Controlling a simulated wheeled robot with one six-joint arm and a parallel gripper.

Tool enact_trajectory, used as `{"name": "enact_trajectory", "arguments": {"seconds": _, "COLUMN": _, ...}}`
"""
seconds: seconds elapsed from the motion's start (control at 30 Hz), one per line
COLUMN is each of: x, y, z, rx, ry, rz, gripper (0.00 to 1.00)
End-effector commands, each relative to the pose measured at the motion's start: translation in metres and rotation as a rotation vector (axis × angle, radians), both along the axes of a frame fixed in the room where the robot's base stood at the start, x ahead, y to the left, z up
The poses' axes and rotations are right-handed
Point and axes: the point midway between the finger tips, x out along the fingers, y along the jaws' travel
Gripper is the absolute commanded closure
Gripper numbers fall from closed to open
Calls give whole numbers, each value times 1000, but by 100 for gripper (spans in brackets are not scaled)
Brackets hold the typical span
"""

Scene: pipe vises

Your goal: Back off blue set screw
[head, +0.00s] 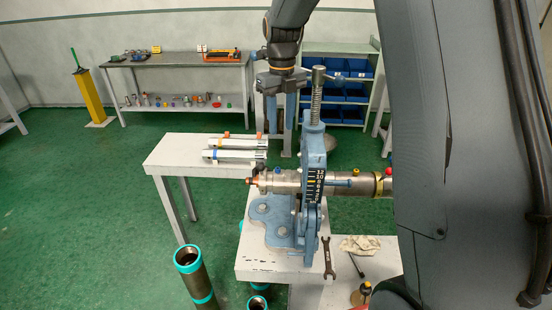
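A steel pipe assembly (287,182) lies level through a blue pipe vise (314,170) on a white bench. My gripper (281,90) hangs above and behind the pipe, left of the vise's threaded spindle, apart from the pipe.
A wrench (328,258), a cloth (360,244) and a dark tool lie on the bench's front right. A white side table (190,153) holds metal bars. Turquoise-ringed pipes (194,277) stand on the floor in front. The vise's tall spindle (317,95) rises beside my gripper.

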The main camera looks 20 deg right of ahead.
Motion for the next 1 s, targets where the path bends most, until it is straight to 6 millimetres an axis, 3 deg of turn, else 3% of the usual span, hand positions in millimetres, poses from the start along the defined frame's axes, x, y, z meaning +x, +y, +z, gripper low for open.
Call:
{"name": "enact_trajectory", "arguments": {"seconds": 0.57, "x": 9, "y": -6, "z": -32, "rx": 0, "ry": 0, "rz": -9, "gripper": 66}}
{"name": "enact_trajectory", "arguments": {"seconds": 1.0, "x": 26, "y": -4, "z": -93, "rx": 0, "ry": 0, "rz": -6, "gripper": 66}}
